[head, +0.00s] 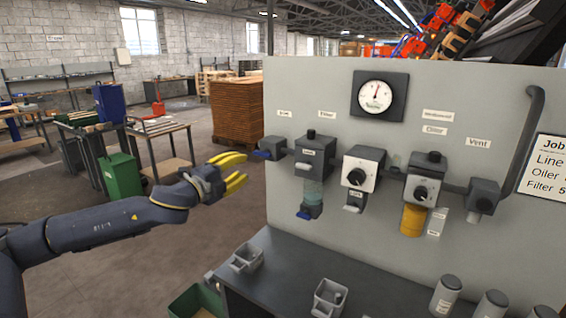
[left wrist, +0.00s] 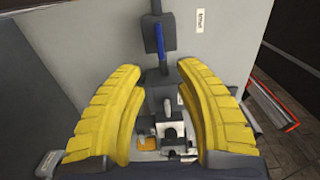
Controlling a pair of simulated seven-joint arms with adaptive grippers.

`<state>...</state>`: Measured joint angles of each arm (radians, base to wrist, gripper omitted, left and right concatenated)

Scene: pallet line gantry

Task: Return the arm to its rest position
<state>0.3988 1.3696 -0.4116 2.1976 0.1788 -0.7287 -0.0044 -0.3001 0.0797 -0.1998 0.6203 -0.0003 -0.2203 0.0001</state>
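My left arm (head: 100,226) reaches in from the left side of the head view, roughly level. My left gripper (head: 242,168) has two yellow fingers that stand apart with nothing between them. In the left wrist view its fingers (left wrist: 160,72) also show spread. Just beyond the fingertips is the supply valve block (head: 273,148) with a blue lever (head: 262,155) on the grey panel (head: 300,90). In the left wrist view the blue lever (left wrist: 161,45) lies past the fingertips; touching is not visible. My right gripper is in neither view.
The panel carries a gauge (head: 376,96), a filter unit (head: 314,160), a regulator (head: 358,170), an oiler with an amber bowl (head: 413,219) and a vent block (head: 484,196). A dark bench (head: 290,262) with small grey holders juts out below. Open floor lies behind my left arm.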

